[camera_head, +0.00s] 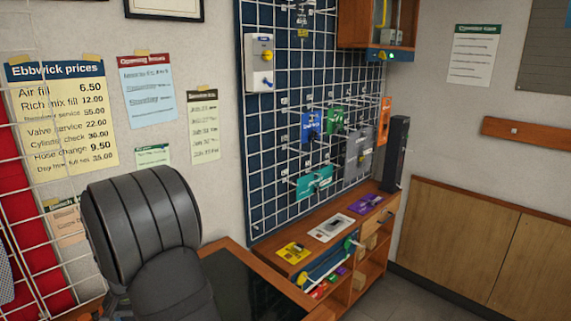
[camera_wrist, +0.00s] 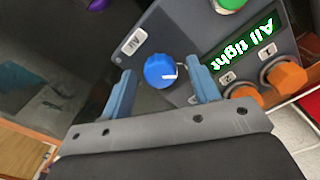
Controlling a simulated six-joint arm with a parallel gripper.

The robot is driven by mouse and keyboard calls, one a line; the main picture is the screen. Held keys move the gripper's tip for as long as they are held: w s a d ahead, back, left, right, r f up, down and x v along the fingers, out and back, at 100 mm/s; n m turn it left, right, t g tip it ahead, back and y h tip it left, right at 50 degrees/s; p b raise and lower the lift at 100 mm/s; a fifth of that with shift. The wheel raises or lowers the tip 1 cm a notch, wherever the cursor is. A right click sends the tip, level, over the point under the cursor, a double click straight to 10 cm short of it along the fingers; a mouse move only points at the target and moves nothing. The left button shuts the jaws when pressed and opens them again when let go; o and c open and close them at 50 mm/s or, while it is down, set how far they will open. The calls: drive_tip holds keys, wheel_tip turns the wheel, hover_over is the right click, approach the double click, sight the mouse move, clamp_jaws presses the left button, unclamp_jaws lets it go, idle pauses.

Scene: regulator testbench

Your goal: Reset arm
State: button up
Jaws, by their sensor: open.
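My gripper (camera_wrist: 164,76) shows in the wrist view with its two light-blue fingers spread apart. A round blue knob (camera_wrist: 158,71) with a white pointer mark appears in the gap between the fingertips, and I see space on both sides of it. I cannot tell whether the tips are level with it. The knob is on a dark grey panel (camera_wrist: 187,25) with a green display (camera_wrist: 240,50) reading "All tight", seen tilted and upside down. In the head view the gripper itself is not seen.
Two orange knobs (camera_wrist: 285,75) and a green button (camera_wrist: 230,4) are on the same panel, right of the fingers. In the head view, a wooden shelf unit (camera_head: 372,215) bears coloured cards, and a grid board (camera_head: 270,150) rises behind it. Grey floor is clear at right.

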drive_tip(key=shift+m, duration=1.9)
drive_tip(key=n, duration=0.4)
drive_tip(key=shift+n, duration=0.3)
drive_tip(key=n, duration=0.4)
drive_tip(key=shift+n, duration=0.4)
